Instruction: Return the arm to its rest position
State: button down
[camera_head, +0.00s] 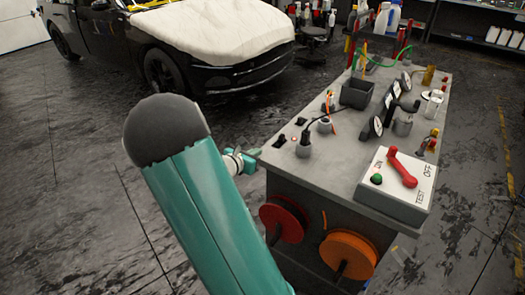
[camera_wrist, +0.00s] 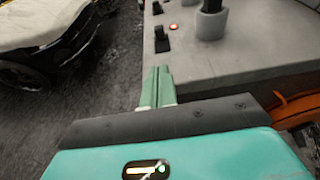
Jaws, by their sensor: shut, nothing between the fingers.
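My gripper (camera_head: 252,155) shows in the head view just past the dark rounded end of my teal arm, beside the left edge of the grey workbench (camera_head: 335,160). In the wrist view my gripper (camera_wrist: 158,72) has its two green fingers together, with nothing between them. The fingertips appear close to the bench's left edge. I cannot tell from these views whether they touch it. My arm hides part of the floor and some of the bench's near left side.
The bench holds a switch box with a red lever (camera_head: 400,168), a dark bin (camera_head: 357,93) and several tools. Red (camera_head: 283,219) and orange (camera_head: 348,254) reels hang on its front. A black car (camera_head: 200,50) with a white hood cover stands behind. The floor at left is clear.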

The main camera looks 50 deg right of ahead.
jog(key=shift+a, duration=0.15)
jog(key=shift+s+r, duration=0.1)
dwell(0.4)
jog(key=s+a+r+m+t+y, duration=0.1)
jog(key=s+a+r+m+y, duration=0.3)
jog(key=a, duration=0.9)
jog(key=s+a+r+m+t+y, duration=0.2)
jog(key=s+a+r+m+y, duration=0.3)
jog(key=a, duration=0.8)
jog(key=s+a+r+m+t+y, duration=0.1)
jog(key=s+a+r+m+y, duration=0.4)
jog(key=a+m, duration=0.5)
jog(key=s+a+r, duration=0.1)
jog(key=a+r, duration=0.1)
jog(key=a, duration=0.1)
jog(key=shift+a+r, duration=0.3)
jog(key=shift+r, duration=0.1)
jog(key=shift+s, duration=0.1)
